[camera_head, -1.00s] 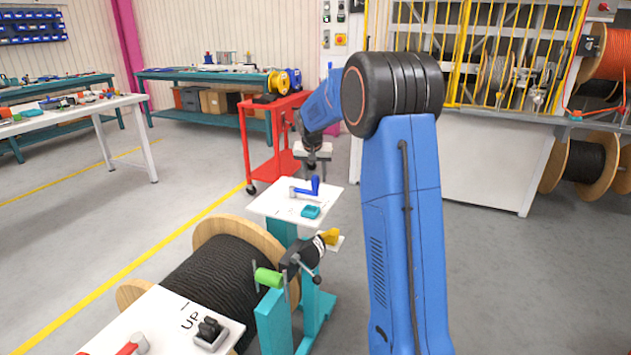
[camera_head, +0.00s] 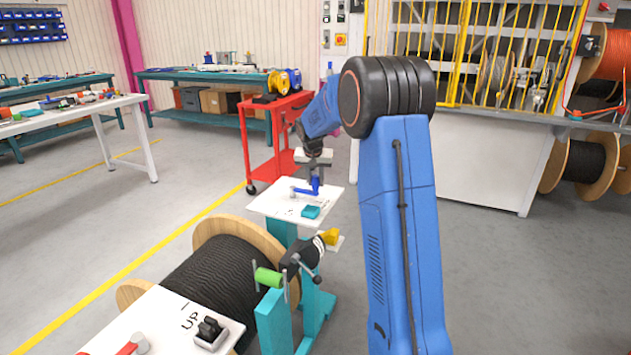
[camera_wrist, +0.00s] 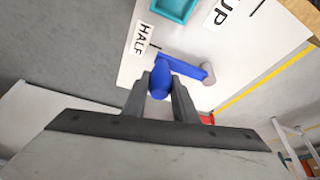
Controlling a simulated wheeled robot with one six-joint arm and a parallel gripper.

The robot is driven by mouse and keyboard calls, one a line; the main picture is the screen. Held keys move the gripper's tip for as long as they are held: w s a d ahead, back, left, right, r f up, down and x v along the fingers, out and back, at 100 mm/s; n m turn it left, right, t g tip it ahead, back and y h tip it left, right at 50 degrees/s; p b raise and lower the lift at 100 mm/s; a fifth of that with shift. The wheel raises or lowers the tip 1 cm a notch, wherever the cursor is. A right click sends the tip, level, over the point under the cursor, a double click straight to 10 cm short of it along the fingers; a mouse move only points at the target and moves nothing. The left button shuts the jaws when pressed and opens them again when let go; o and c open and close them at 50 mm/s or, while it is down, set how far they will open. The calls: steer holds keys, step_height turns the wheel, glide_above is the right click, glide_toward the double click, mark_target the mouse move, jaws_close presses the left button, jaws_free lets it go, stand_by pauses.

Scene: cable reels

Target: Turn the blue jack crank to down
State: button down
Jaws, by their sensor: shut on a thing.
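The blue jack crank (camera_head: 306,190) sits on a white panel (camera_head: 275,206) on top of a teal stand. In the wrist view the blue crank (camera_wrist: 186,67) runs from a grey pivot (camera_wrist: 208,74) to a rounded blue knob (camera_wrist: 160,82). My gripper (camera_wrist: 160,88) is shut on the knob, with one finger on each side. My gripper also shows in the head view (camera_head: 315,180), reaching down to the crank from above. The panel carries a "HALF" label (camera_wrist: 140,39) near the knob and an "UP" label (camera_wrist: 217,15). No "down" label is readable.
A nearer white panel with "UP" (camera_head: 190,320) has a red crank (camera_head: 128,349) and a black block. A black cable reel (camera_head: 225,275) lies below. A red cart (camera_head: 275,150) stands behind.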

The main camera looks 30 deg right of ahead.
steer(key=shift+d, duration=0.1)
